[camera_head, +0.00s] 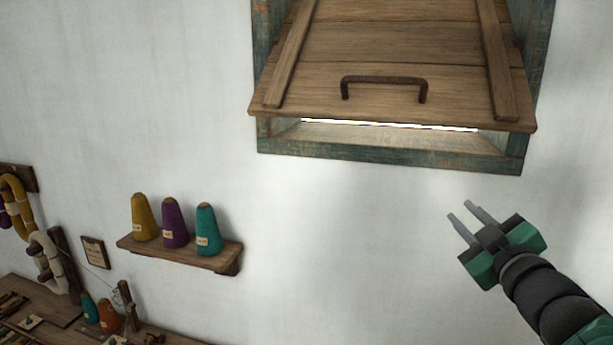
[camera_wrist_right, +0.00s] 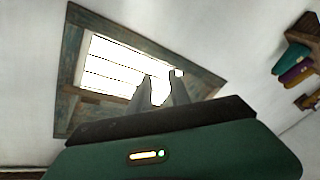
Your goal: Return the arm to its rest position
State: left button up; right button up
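My right gripper (camera_head: 461,217) is at the right of the head view, in front of the white wall and below the window's lower right corner. Its two grey fingers are apart with nothing between them. The fingers also show in the right wrist view (camera_wrist_right: 164,88), with the bright window opening behind them. My left gripper is in neither view.
A wooden shutter (camera_head: 400,55) with an iron handle (camera_head: 384,80) stands tilted out from the blue-green window frame (camera_head: 390,160). A wall shelf (camera_head: 190,252) holds yellow, purple and teal cones. A cluttered bench (camera_head: 45,305) is at lower left. The wall between is clear.

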jog(key=s+a+f+m+g+h+b, duration=0.1)
jog(key=s+f+m+g, duration=0.15)
jog(key=f, duration=0.75)
jog(key=s+f+m+g+h+b, duration=0.1)
jog(key=f+m+g, duration=0.15)
jog(key=f, duration=0.85)
jog(key=s+a+f+m+g+b, duration=0.1)
jog(key=f+m+g, duration=0.15)
jog(key=f, duration=0.75)
jog(key=s+a+f+g+b, duration=0.1)
jog(key=s+a+f+g, duration=0.2)
jog(key=s+f, duration=0.6)
jog(key=s+a+f+m+g+y, duration=0.1)
jog(key=s+a+f+g, duration=0.2)
jog(key=s+f, duration=0.6)
jog(key=shift+a+f+g+b, duration=0.35)
jog(key=shift+f+g, duration=0.05)
jog(key=shift+g, duration=0.75)
jog(key=shift+m, duration=0.25)
